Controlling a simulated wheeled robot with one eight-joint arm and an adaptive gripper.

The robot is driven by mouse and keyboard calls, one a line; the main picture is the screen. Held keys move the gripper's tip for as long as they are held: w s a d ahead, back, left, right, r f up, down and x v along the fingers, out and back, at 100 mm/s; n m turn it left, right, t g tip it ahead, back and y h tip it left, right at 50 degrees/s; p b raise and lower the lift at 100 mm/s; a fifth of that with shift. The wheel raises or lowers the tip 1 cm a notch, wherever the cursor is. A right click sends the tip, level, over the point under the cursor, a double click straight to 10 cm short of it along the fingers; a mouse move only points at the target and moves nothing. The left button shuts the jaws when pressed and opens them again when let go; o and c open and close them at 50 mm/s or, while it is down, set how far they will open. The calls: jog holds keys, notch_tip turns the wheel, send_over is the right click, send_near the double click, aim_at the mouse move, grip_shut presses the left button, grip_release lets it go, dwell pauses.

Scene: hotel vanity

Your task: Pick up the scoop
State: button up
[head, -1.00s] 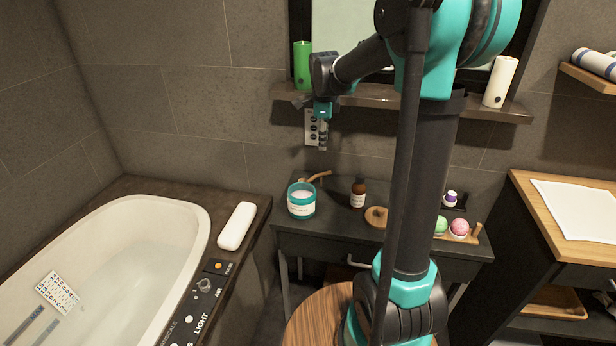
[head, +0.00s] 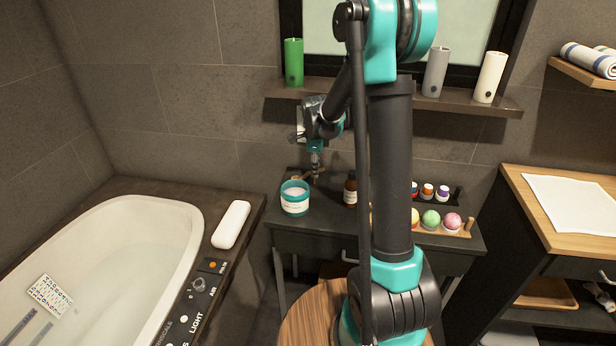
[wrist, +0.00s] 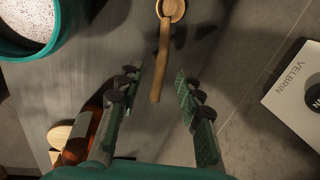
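The wooden scoop (wrist: 165,48) lies on the dark vanity top in the wrist view. Its round bowl is at the top edge and its handle points down between my fingers. In the head view the scoop (head: 297,178) is partly hidden behind my gripper, near the back of the vanity. My gripper (head: 315,172) points down over it. In the wrist view my gripper (wrist: 160,74) is open, with one finger on each side of the handle and a gap on both sides. I cannot tell whether the fingertips are down at handle height.
A teal jar of white grains (head: 295,199) stands just left of the gripper. An amber bottle (head: 350,189) stands to the right. Colored balls (head: 431,219) sit on a wooden tray farther right. The wall with a white panel (wrist: 296,88) is close behind.

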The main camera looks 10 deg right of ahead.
jog(key=shift+w+f, duration=0.15)
jog(key=shift+f, duration=0.6)
jog(key=shift+w+f, duration=0.1)
jog(key=shift+f, duration=0.6)
grip_shut()
